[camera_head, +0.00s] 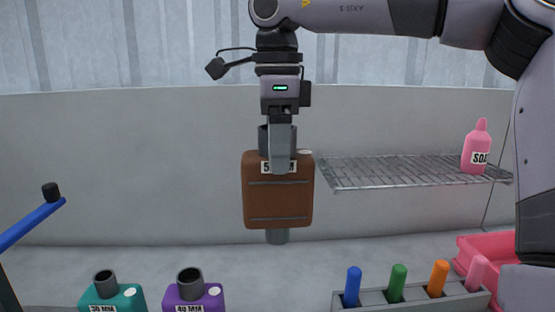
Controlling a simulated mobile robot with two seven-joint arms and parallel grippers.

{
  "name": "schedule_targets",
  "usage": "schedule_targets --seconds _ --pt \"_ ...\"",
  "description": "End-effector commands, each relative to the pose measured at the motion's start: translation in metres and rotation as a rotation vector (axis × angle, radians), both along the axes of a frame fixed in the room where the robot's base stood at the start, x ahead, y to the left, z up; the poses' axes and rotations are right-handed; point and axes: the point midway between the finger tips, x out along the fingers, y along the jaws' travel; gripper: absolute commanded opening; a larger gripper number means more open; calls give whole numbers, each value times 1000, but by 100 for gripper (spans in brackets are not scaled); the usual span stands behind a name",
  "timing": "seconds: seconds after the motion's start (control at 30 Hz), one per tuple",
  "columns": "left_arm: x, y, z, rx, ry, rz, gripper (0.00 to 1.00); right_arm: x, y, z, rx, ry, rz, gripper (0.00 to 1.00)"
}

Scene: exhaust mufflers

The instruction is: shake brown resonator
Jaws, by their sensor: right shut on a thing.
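The brown resonator (278,205) hangs upright in the middle of the head view, clear of the surface below. It has a white label, partly covered by a finger, and grey pipe stubs at top and bottom. My right gripper (281,165) comes down from above and is shut on it near its top pipe and upper front. My left gripper is not in view.
A teal resonator (112,297) and a purple resonator (193,297) stand at the bottom left. A wire shelf (400,173) at right bears a pink soap bottle (475,150). A grey rack (375,298) holds several coloured pegs beside a pink bin (490,247). A blue bar (30,225) is at left.

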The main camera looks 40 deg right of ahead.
Motion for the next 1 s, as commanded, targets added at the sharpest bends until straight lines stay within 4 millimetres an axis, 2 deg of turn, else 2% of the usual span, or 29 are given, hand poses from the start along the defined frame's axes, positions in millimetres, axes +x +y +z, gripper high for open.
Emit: schedule_targets --seconds 0.3,0.43,0.67,0.9,1.0 --pt "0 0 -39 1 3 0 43 0 0 -59 1 -2 1 11" --pt "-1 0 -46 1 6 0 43 0 0 -70 0 -4 0 11" --pt "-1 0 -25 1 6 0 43 0 0 -49 0 -6 0 11" --pt "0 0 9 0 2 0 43 0 0 -12 0 -5 -1 11" --pt "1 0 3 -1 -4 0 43 1 0 -2 0 -8 -2 11"
